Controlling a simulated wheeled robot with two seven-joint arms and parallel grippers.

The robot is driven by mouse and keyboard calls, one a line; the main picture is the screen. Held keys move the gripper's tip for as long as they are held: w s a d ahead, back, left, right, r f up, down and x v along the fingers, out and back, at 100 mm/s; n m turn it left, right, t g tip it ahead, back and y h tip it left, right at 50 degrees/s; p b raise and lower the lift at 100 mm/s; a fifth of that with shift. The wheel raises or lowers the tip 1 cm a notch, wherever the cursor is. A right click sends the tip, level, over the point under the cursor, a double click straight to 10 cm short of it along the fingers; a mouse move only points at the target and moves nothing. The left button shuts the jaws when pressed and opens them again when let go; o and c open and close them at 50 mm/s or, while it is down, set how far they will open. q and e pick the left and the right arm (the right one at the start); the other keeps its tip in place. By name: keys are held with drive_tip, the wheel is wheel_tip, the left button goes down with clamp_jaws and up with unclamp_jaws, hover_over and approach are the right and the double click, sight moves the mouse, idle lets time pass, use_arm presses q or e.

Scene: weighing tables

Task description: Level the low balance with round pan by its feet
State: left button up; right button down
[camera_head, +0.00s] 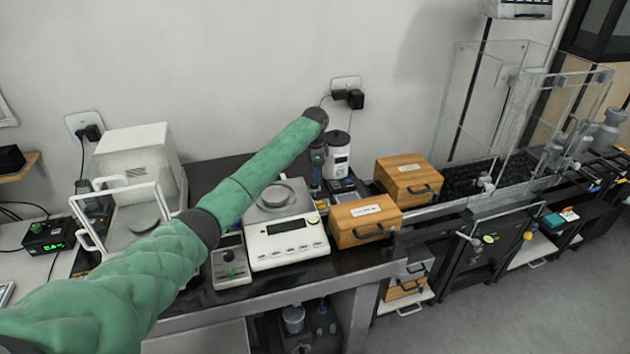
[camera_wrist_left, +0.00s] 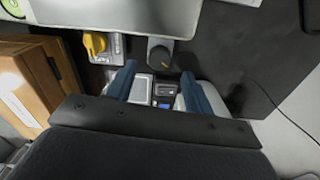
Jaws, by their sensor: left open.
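The low white balance (camera_head: 262,248) with a round pan (camera_head: 279,194) stands on the dark table in the middle of the head view. It has a dark display and a small green round mark at its front right corner. Its feet are not clearly visible. My left arm crosses in front from the lower left and ends behind and right of the pan. In the left wrist view, my left gripper (camera_wrist_left: 156,86) has its two blue fingers apart with nothing gripped. A white edge, probably this balance, shows at the top, apart from the fingers.
Wooden boxes (camera_head: 366,222) (camera_head: 408,180) stand right of the balance. A white-and-black device (camera_head: 338,157) stands behind. A small grey control box (camera_head: 231,262) is at its left, and a shielded balance (camera_head: 120,236) farther left.

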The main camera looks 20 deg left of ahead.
use_arm(q)
drive_tip(key=shift+r+b, duration=0.35)
drive_tip(key=shift+r, duration=1.45)
use_arm(e)
drive_tip(key=shift+w+a+r, duration=0.1)
drive_tip(key=shift+a+r, duration=0.05)
drive_tip(key=shift+r, duration=0.55)
drive_tip(key=shift+w+a+r, duration=0.1)
drive_tip(key=shift+a+r, duration=0.05)
drive_tip(key=shift+r, duration=0.55)
